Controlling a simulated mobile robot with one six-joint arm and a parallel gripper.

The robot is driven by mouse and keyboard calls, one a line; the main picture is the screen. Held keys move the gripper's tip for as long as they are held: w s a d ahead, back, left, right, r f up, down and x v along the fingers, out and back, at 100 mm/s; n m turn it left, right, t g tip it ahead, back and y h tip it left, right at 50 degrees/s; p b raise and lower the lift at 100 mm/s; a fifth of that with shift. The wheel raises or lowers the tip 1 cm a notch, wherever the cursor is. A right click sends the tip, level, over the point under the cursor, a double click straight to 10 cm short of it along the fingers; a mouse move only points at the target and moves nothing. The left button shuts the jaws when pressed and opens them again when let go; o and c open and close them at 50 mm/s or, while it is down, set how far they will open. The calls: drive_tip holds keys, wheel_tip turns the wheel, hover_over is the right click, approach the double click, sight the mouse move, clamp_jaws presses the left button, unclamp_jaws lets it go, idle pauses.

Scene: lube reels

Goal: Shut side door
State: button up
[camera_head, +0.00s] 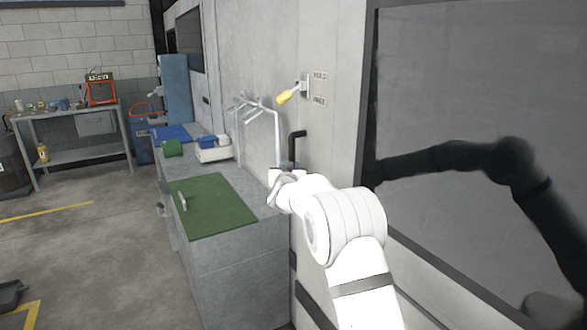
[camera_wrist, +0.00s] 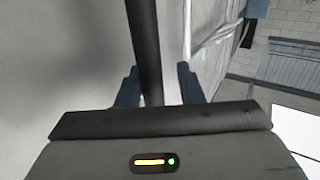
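The side door appears as a grey panel (camera_head: 337,150) with a large dark window, at the right of the head view. I cannot tell whether it is ajar. A black upright handle (camera_head: 296,150) is on the grey front left of the window. My gripper (camera_head: 277,180) is at the lower end of this handle. In the wrist view the black handle bar (camera_wrist: 145,45) passes between the two fingers of my gripper (camera_wrist: 158,75), nearer the left one. A gap shows on the bar's right, so the gripper is open around it.
A yellow-handled switch (camera_head: 287,96) is above the handle. A grey bench (camera_head: 240,262) with a green mat (camera_head: 215,210) stands left of my arm. White hoses (camera_head: 262,108) hang on the wall. Open floor (camera_head: 100,260) lies to the left.

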drive_tip(key=shift+o, duration=0.9)
drive_tip(key=shift+w+d, duration=0.1)
drive_tip(key=shift+d, duration=0.05)
drive_tip(key=s+b, duration=0.2)
drive_tip(key=s, duration=0.6)
drive_tip(key=shift+a, duration=0.3)
drive_tip(key=s+d+f+g, duration=0.3)
drive_tip(key=s+d+g, duration=0.2)
drive_tip(key=s, duration=1.1)
drive_tip(key=s+d+f+g, duration=0.3)
drive_tip(key=s+d+g, duration=0.2)
drive_tip(key=s, duration=1.2)
drive_tip(key=s+d+f+g+y, duration=0.1)
drive_tip(key=s+d+f+g, duration=0.3)
drive_tip(key=s, duration=1.3)
drive_tip(key=shift+d+n+g, duration=0.4)
drive_tip(key=shift+d+g, duration=0.3)
drive_tip(key=shift+d, duration=0.4)
